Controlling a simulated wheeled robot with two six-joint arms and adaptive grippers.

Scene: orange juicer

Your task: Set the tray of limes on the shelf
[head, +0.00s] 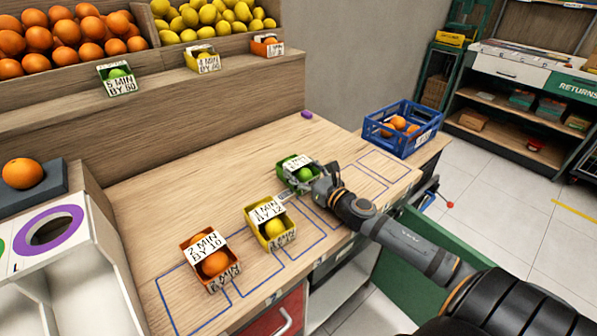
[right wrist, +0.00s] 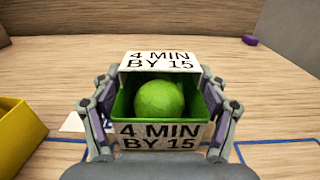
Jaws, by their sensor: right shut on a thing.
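The green lime tray (head: 305,174) sits over the far middle of the counter. It carries white cards and a green lime, and in the right wrist view its front card (right wrist: 160,134) reads "4 MIN BY 15". My right gripper (head: 311,182) is shut on this tray, with one finger on each side. I cannot tell whether the tray touches the counter. The wooden shelf (head: 225,92) runs along the back left, above the counter. Another green tray with a lime (head: 117,76) stands on it, at the left. My left gripper is not in view.
A yellow lemon tray (head: 268,224) and a red orange tray (head: 210,259) stand on blue outlines nearer the front. A blue crate of oranges (head: 402,130) is at the right. On the shelf, a yellow tray (head: 204,58) and an orange tray (head: 267,46) stand right of the green one.

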